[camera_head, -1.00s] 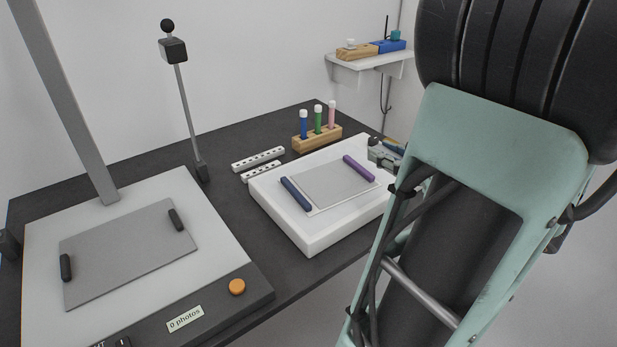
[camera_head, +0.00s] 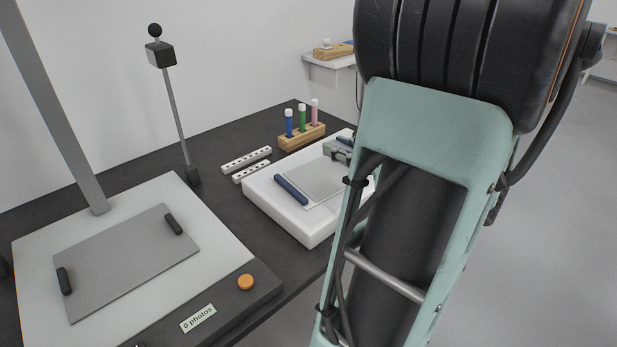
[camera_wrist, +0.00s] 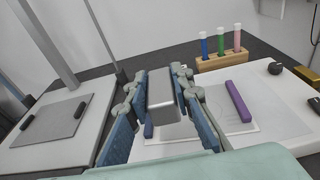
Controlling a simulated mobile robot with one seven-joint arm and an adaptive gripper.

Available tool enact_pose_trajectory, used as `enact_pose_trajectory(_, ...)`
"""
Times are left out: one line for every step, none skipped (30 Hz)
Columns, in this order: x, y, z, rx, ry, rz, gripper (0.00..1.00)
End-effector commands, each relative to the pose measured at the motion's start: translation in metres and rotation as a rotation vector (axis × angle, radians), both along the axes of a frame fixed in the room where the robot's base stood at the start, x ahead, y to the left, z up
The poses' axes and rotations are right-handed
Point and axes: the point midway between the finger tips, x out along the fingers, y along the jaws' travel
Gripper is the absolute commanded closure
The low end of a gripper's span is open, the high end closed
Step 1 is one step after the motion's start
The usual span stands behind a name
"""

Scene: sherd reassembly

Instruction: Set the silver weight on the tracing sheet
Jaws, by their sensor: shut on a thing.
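My gripper (camera_wrist: 161,82) is shut on the silver weight (camera_wrist: 163,102), a smooth grey block held between its two fingers. In the wrist view the weight hangs in front of the white tray. The tracing sheet, a thin grey sheet (camera_head: 322,178) with a pale border, lies on the tray (camera_head: 303,233). A dark blue bar (camera_head: 291,189) lies along its left side and a purple bar (camera_wrist: 238,101) along its right. In the head view my gripper (camera_head: 339,150) is above the tray's far right part, and my arm hides the purple bar. I cannot tell the weight's height above the sheet.
A wooden rack (camera_head: 302,137) with blue, green and pink tubes stands behind the tray. Two white slotted strips (camera_head: 246,160) lie left of it. A photo stand (camera_head: 225,250) with a clipped grey plate fills the left.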

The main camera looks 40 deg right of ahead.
Motion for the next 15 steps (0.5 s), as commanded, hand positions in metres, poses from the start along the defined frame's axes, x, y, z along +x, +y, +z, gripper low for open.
enact_pose_trajectory(0.013, 0.004, -0.009, 0.001, -0.001, 0.007, 1.00)
enact_pose_trajectory(0.021, 0.005, -0.013, 0.001, -0.001, 0.006, 1.00)
enact_pose_trajectory(0.030, 0.007, -0.017, 0.002, -0.001, 0.007, 1.00)
enact_pose_trajectory(0.038, 0.008, -0.021, 0.002, -0.001, 0.006, 1.00)
enact_pose_trajectory(0.045, 0.009, -0.024, 0.002, -0.001, 0.006, 1.00)
enact_pose_trajectory(0.055, 0.012, -0.028, 0.002, 0.000, 0.007, 1.00)
enact_pose_trajectory(0.059, 0.012, -0.037, 0.005, 0.000, 0.004, 1.00)
enact_pose_trajectory(0.063, 0.012, -0.044, 0.004, 0.001, 0.003, 1.00)
enact_pose_trajectory(0.069, 0.013, -0.051, 0.005, 0.000, 0.003, 1.00)
enact_pose_trajectory(0.073, 0.014, -0.055, 0.003, 0.001, 0.003, 1.00)
enact_pose_trajectory(0.077, 0.014, -0.060, 0.004, 0.000, 0.001, 1.00)
enact_pose_trajectory(0.081, 0.015, -0.064, 0.003, 0.000, 0.003, 1.00)
enact_pose_trajectory(0.084, 0.016, -0.066, 0.002, -0.001, 0.003, 1.00)
enact_pose_trajectory(0.086, 0.016, -0.069, 0.002, -0.001, 0.002, 1.00)
enact_pose_trajectory(0.088, 0.016, -0.071, 0.001, -0.001, 0.002, 1.00)
